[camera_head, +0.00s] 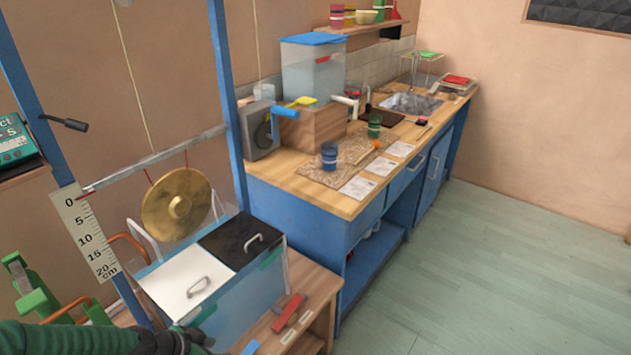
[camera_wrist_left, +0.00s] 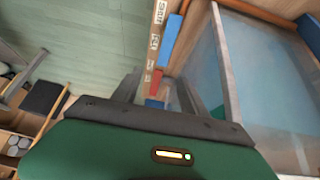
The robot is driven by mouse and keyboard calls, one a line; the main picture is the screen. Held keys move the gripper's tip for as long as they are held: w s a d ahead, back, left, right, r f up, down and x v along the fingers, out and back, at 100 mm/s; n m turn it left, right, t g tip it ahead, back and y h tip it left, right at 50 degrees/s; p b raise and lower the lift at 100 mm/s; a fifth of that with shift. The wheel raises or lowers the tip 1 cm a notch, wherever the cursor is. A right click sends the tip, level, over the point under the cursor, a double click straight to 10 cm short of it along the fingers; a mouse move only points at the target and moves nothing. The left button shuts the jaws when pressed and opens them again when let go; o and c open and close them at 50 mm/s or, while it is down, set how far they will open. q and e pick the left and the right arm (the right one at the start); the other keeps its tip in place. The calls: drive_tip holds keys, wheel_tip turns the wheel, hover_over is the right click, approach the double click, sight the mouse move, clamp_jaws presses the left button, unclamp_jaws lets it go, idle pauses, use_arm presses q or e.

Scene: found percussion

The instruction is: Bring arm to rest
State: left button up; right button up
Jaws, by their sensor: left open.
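My left arm comes in from the lower left in the head view. Its gripper (camera_head: 203,342) is at the bottom edge, beside the front of the clear tank (camera_head: 232,308), and mostly cut off or hard to make out. In the left wrist view the dark fingers of the left gripper (camera_wrist_left: 156,98) stand apart, with nothing seen held between them. Beyond them are a red block (camera_wrist_left: 156,82) and a blue block (camera_wrist_left: 171,30) by a labelled wooden edge (camera_wrist_left: 156,35). My right gripper is not in view.
The tank has a white lid (camera_head: 183,280) and a black lid (camera_head: 238,240) with handles. A brass gong (camera_head: 176,204) hangs behind it from a bar on blue posts. A red bar (camera_head: 289,312) lies on the wooden stand. A blue workbench (camera_head: 375,215) stands beyond; the floor (camera_head: 490,270) is clear.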

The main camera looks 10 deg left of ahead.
use_arm(q)
drive_tip(key=s+d+r+n+g+y+p, duration=0.2)
drive_tip(key=d+r+p, duration=0.6)
drive_tip(key=d+r, duration=0.7)
drive_tip(key=s+n+g, duration=0.1)
drive_tip(key=s+n, duration=0.1)
drive_tip(key=s, duration=0.1)
drive_tip(key=shift+s+r+y, duration=0.15)
drive_tip(key=shift+s+y, duration=0.05)
drive_tip(key=shift+y, duration=0.2)
drive_tip(key=shift+s+d, duration=0.1)
drive_tip(key=shift+d, duration=0.1)
